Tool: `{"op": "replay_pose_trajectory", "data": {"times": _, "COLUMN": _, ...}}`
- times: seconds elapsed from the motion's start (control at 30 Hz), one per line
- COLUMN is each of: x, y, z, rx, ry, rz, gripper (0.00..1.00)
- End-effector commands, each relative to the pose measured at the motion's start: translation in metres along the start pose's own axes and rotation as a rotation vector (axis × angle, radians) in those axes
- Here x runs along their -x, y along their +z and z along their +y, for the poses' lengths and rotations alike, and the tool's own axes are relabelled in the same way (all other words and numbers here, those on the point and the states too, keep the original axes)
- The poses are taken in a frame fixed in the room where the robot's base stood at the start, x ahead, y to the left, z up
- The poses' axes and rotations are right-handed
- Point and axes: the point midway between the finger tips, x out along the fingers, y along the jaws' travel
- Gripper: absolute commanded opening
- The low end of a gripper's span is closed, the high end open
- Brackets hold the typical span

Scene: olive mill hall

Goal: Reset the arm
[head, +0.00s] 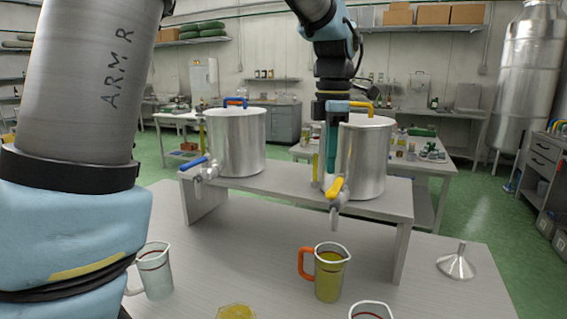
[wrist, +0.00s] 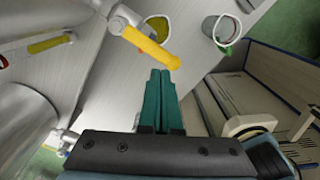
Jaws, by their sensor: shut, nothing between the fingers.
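My gripper (head: 330,168) points down beside the left side of the right steel tank (head: 366,160), above the raised shelf (head: 285,182). In the wrist view its teal fingers (wrist: 161,74) are pressed together with nothing between them. The yellow tap handle (head: 335,188) of the right tank is close below the fingertips in the head view. It also shows in the wrist view (wrist: 150,47), just beyond the fingertips. I cannot tell whether the fingers touch the tank.
The left tank (head: 236,143) has a blue tap handle (head: 194,163). On the bench (head: 225,265) stand an orange-handled jug (head: 330,275) of yellow-green liquid, a clear jug (head: 155,272), a red-marked vessel (head: 371,310) and a funnel (head: 457,264). Bare bench lies between the jugs.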

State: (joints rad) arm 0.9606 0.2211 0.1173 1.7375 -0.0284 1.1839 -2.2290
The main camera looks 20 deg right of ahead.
Motion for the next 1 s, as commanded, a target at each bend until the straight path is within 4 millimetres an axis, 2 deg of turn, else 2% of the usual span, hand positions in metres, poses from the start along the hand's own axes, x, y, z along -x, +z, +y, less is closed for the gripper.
{"op": "replay_pose_trajectory", "data": {"times": 0.13, "x": -0.005, "y": -0.008, "z": 0.003, "rx": -0.023, "ry": 0.000, "rz": 0.000, "gripper": 0.00}}
{"op": "replay_pose_trajectory", "data": {"times": 0.23, "x": -0.017, "y": -0.029, "z": 0.010, "rx": -0.096, "ry": 0.005, "rz": -0.004, "gripper": 0.00}}
{"op": "replay_pose_trajectory", "data": {"times": 0.4, "x": -0.050, "y": -0.088, "z": 0.022, "rx": -0.324, "ry": 0.025, "rz": -0.011, "gripper": 0.00}}
{"op": "replay_pose_trajectory", "data": {"times": 0.57, "x": -0.082, "y": -0.147, "z": 0.022, "rx": -0.568, "ry": 0.051, "rz": -0.008, "gripper": 0.00}}
{"op": "replay_pose_trajectory", "data": {"times": 0.77, "x": -0.120, "y": -0.216, "z": 0.006, "rx": -0.875, "ry": 0.081, "rz": 0.014, "gripper": 0.00}}
{"op": "replay_pose_trajectory", "data": {"times": 0.9, "x": -0.144, "y": -0.259, "z": -0.015, "rx": -1.088, "ry": 0.097, "rz": 0.041, "gripper": 0.00}}
{"op": "replay_pose_trajectory", "data": {"times": 1.0, "x": -0.159, "y": -0.284, "z": -0.032, "rx": -1.231, "ry": 0.103, "rz": 0.063, "gripper": 0.00}}
